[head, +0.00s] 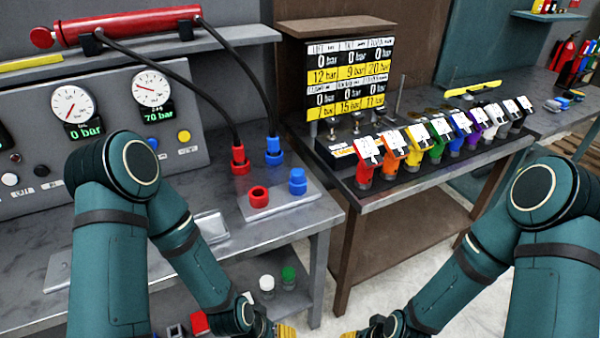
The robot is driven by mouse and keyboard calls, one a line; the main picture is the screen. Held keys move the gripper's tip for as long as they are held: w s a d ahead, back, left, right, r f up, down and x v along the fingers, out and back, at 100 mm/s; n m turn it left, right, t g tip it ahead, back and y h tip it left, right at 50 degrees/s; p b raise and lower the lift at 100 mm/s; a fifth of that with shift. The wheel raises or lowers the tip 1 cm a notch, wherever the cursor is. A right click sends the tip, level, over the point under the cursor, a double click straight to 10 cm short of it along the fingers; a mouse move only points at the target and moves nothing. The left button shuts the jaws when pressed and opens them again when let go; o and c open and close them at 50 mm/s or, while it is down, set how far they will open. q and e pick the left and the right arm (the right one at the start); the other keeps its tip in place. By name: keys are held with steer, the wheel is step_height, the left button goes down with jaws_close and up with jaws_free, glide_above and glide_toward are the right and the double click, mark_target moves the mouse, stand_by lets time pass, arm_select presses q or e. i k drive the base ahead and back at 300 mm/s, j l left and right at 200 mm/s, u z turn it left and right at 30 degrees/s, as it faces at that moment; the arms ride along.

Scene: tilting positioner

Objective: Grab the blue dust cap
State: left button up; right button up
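A blue cap-like piece (298,182) stands upright on a small grey plate (318,196) near the front right corner of the grey bench. It looks like a cap seated on a blue fitting, but I cannot tell where one ends. A red ring-shaped fitting (259,197) with an open top is beside it on the plate. My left gripper (287,331) is low at the bottom edge, below and in front of the bench top, with only a yellowish tip showing. My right gripper (350,335) is also cut off by the bottom edge. Both are apart from the blue piece.
Behind the plate, red (239,158) and blue (274,150) hose connectors stand on the bench, their black hoses rising to a red cylinder (125,25). A gauge panel (110,115) is at left. A brown-framed bench (385,190) with several coloured levers is at right.

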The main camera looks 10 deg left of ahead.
mark_target(298, 174)
steer(key=i+l, duration=0.15)
steer(key=l, duration=0.15)
steer(key=i+l, duration=0.35)
steer(key=l, duration=0.3)
steer(key=i+l+u, duration=0.25)
steer(key=l+u, duration=0.3)
steer(key=l, duration=0.15)
